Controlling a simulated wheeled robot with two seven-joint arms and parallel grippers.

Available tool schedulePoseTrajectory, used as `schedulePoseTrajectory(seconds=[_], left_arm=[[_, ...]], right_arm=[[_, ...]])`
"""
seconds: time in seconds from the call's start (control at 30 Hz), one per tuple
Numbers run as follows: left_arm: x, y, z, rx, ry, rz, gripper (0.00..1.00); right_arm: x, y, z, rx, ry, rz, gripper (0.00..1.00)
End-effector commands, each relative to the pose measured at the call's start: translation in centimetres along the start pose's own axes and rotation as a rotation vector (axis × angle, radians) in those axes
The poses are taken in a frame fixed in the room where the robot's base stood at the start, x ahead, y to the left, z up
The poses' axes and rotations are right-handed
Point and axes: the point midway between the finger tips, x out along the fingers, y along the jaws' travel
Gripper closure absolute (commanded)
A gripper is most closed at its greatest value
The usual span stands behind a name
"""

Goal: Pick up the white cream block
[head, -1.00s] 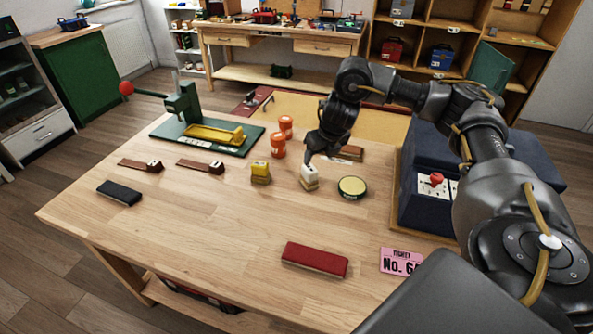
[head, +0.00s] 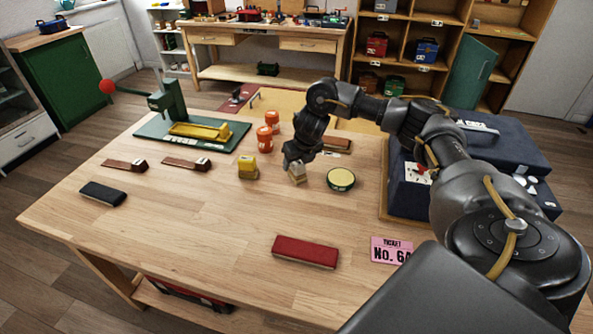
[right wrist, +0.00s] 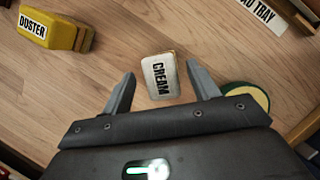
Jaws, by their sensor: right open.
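The white cream block (head: 297,173) stands on the wooden table (head: 190,230), right under my right gripper (head: 292,166). In the right wrist view the cream block (right wrist: 160,77) shows its white top labelled CREAM. It lies between and just beyond the two fingertips of my right gripper (right wrist: 166,82), with gaps on both sides. My right gripper is open and empty. In the head view its fingers are partly hidden by the wrist. My left gripper is not in view.
A yellow duster block (head: 248,168) stands to the left, and a round yellow-topped tin (head: 341,179) sits close on the right. Two orange jars (head: 265,139) stand behind. A dark red block (head: 305,251) lies in front.

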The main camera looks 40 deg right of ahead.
Motion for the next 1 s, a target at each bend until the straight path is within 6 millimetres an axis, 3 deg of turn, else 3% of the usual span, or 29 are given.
schedulePoseTrajectory(seconds=[0.13,0.37,0.8,1.0], left_arm=[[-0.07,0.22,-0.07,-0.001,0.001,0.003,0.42],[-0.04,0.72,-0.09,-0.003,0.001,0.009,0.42],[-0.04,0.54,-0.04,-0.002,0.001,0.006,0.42],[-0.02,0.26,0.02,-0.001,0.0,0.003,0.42]], right_arm=[[1.33,-0.13,-0.06,0.001,0.001,-0.001,0.4],[1.54,-0.12,-0.05,0.0,0.0,-0.001,0.4],[1.48,-0.1,-0.01,0.001,-0.001,0.0,0.94],[1.44,-0.1,0.01,0.001,-0.002,0.0,0.94]])
